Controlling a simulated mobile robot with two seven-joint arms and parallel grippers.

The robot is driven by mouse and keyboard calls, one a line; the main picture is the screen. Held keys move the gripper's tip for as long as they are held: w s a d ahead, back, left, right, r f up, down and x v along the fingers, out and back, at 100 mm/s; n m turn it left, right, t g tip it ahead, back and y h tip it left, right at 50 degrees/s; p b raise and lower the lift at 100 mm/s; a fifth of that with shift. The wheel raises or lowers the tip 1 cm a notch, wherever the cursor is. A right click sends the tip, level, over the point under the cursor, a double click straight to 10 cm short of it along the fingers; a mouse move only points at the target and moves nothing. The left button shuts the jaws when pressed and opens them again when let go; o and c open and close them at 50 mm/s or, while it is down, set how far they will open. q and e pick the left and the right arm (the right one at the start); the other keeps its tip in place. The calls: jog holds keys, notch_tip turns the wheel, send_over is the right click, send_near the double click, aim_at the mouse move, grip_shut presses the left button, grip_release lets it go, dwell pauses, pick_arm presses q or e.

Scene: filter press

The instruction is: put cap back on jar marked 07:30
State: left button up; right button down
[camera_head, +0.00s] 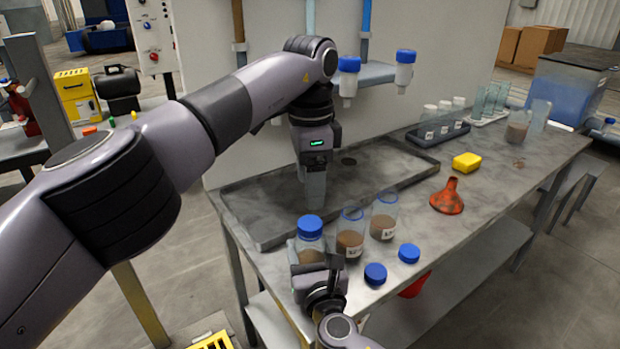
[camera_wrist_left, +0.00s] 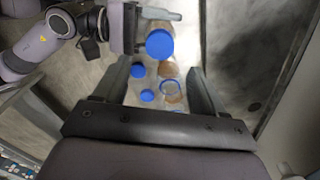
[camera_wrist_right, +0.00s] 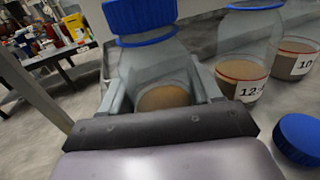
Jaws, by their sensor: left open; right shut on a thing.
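My right gripper (camera_head: 316,272) is shut around the body of a clear jar (camera_head: 309,243) at the bench's near left corner. A blue cap (camera_head: 310,226) sits on top of this jar; it shows from above in the left wrist view (camera_wrist_left: 160,43). The right wrist view shows brown material in the held jar (camera_wrist_right: 150,72); no label on it is visible. My left gripper (camera_head: 314,196) is open and empty, above the tray behind the jars. Two uncapped jars, a middle one (camera_head: 350,234) and a farther one (camera_head: 384,216), stand alongside. Their labels start "12" and "10".
Two loose blue caps, one nearer (camera_head: 375,274) and one farther (camera_head: 409,253), lie in front of the uncapped jars. A shallow grey tray (camera_head: 262,240) lies behind the jars.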

aim_at(310, 222)
dwell(0.3)
pick_arm(q)
notch_tip(310, 222, down, 8)
jog(key=shift+f, duration=0.1)
dwell(0.5)
